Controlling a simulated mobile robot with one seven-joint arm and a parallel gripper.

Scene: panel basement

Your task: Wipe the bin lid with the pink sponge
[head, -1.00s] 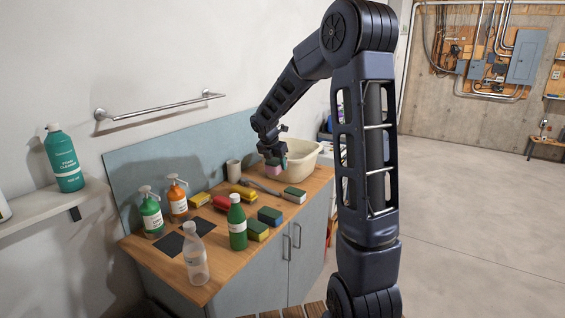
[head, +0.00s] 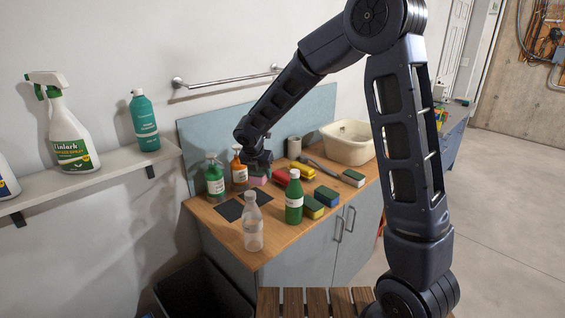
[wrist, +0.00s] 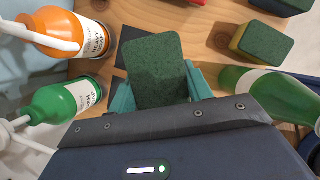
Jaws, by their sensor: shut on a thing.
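My gripper (head: 257,168) is shut on the pink sponge (head: 258,180), just above the wooden counter near the spray bottles. In the wrist view, the sponge's dark green scouring face (wrist: 153,70) shows between the teal fingers of my gripper (wrist: 158,92), above dark square pads. A dark, box-like container (head: 195,290) stands low at the left of the cabinet; I cannot tell whether it is the bin. No bin lid can be made out.
On the counter (head: 268,252) stand a green spray bottle (head: 214,180), an orange one (head: 239,172), a green bottle (head: 294,200) and a clear bottle (head: 253,225). Several other sponges lie to the right, before a cream basin (head: 347,143). A slatted wooden seat (head: 320,302) is in front.

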